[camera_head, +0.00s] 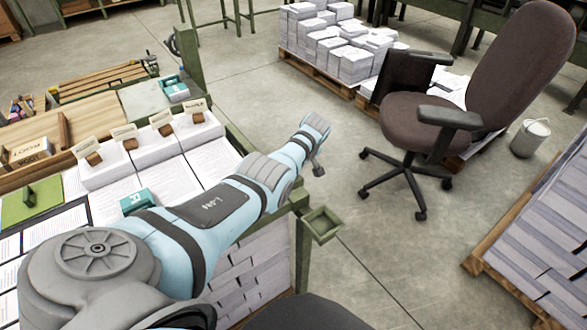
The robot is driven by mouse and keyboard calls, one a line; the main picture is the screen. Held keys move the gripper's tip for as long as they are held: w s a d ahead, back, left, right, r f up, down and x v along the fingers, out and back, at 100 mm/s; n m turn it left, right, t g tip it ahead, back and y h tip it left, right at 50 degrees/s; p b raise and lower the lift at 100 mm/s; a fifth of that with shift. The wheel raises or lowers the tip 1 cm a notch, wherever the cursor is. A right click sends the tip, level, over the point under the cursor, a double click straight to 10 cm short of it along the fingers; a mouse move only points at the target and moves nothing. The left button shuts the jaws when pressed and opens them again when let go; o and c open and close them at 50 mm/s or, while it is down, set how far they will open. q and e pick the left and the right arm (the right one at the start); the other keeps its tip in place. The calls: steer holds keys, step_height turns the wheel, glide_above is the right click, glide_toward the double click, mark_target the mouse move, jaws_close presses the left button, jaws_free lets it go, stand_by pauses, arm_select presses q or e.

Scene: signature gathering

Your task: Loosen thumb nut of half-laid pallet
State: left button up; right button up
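A light-blue arm of mine comes in from the lower left and reaches over the workbench's right end. At its far end, what seems to be my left gripper (317,166) is small and mostly turned away; its fingers cannot be made out. It is over open floor past the bench corner. My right gripper is not in view. I cannot tell which is the half-laid one. No thumb nut can be made out.
The green-framed workbench (246,150) holds paper piles, wooden blocks with cards, and teal items. A small green tray (321,224) juts from its corner. A brown office chair (425,110) stands by the back pallet.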

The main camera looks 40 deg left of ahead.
arm_select(q)
steer(key=o, duration=1.1)
steer(key=shift+o, duration=0.2)
steer(key=v, duration=1.2)
